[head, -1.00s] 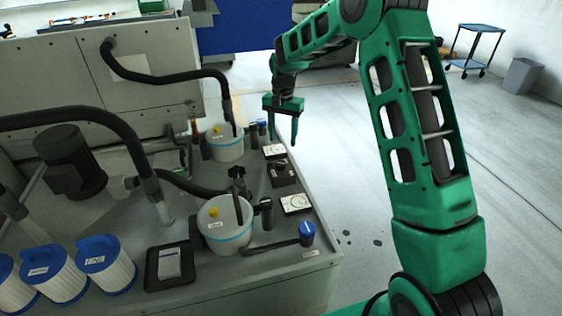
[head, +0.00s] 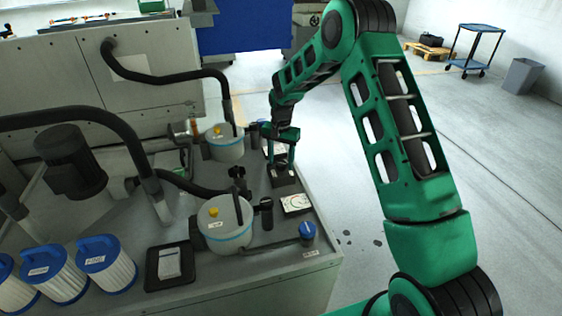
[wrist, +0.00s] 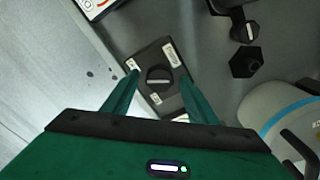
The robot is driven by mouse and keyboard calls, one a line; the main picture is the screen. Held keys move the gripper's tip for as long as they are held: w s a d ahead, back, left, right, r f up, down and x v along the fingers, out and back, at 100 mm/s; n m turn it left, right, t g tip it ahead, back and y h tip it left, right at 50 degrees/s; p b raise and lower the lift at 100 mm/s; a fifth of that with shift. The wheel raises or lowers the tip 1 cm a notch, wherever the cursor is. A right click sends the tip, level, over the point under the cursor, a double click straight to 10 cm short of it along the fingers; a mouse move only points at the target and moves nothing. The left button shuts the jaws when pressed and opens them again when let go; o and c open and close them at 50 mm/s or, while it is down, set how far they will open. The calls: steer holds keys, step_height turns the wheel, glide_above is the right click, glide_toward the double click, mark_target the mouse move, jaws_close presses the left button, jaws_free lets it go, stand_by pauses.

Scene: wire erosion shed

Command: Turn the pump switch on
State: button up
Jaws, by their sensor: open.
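The knob is too small there to read.
Two white canisters, a near one (head: 225,235) and a far one (head: 224,150), stand left of the switch box. A white gauge plate (head: 296,203) and a blue-capped valve (head: 307,231) sit nearer. Blue-topped filters (head: 106,268) stand at the left. Floor right of the bench is open.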

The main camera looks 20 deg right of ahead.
steer(key=shift+c, duration=0.7)
steer(key=c, duration=0.9)
steer(key=shift+d, duration=0.1)
steer(key=shift+c, duration=0.2)
steer(key=shift+n, duration=1)
steer(key=n, duration=0.9)
steer(key=shift+n, duration=0.4)
